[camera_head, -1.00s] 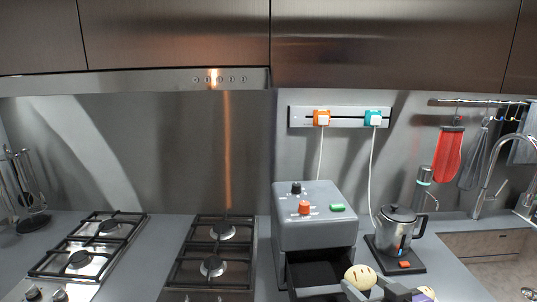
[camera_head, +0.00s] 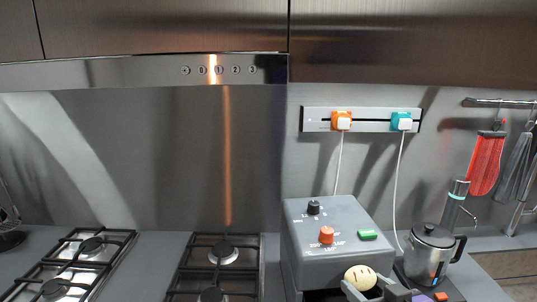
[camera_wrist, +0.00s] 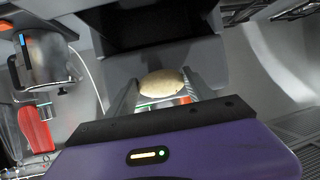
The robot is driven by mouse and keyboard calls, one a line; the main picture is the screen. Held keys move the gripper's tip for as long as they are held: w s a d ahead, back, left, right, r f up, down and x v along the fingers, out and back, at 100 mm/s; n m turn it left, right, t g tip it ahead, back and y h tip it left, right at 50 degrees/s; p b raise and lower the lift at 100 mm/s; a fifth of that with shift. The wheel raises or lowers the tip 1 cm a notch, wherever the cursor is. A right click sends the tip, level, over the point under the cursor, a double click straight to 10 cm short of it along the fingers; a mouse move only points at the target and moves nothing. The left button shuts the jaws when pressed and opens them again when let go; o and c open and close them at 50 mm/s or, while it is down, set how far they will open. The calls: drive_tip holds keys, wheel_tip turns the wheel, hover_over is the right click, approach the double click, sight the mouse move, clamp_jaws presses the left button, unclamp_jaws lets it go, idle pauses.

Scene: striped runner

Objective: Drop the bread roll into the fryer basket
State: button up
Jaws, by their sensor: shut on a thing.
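A pale tan, scored bread roll (camera_head: 360,278) is held between the fingers of my gripper (camera_head: 368,288), in front of the grey fryer (camera_head: 335,225). The wrist view also shows the roll (camera_wrist: 163,83) between the two fingers of my gripper (camera_wrist: 165,90). The open fryer basket (camera_wrist: 150,45) is a dark box just beyond the roll in that view. In the head view the basket is mostly below the lower edge, with only a dark strip showing beside the roll. The roll looks apart from the basket's inside.
A metal kettle (camera_head: 433,248) on its base stands right of the fryer. Gas hobs (camera_head: 222,254) lie to the left. White cords (camera_head: 400,185) hang from the socket strip (camera_head: 362,119) behind.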

drive_tip(key=shift+f+b, duration=1.25)
drive_tip(key=shift+f, duration=0.55)
drive_tip(key=o, duration=1.4)
drive_tip(key=shift+o, duration=0.2)
drive_tip(key=shift+s, duration=0.15)
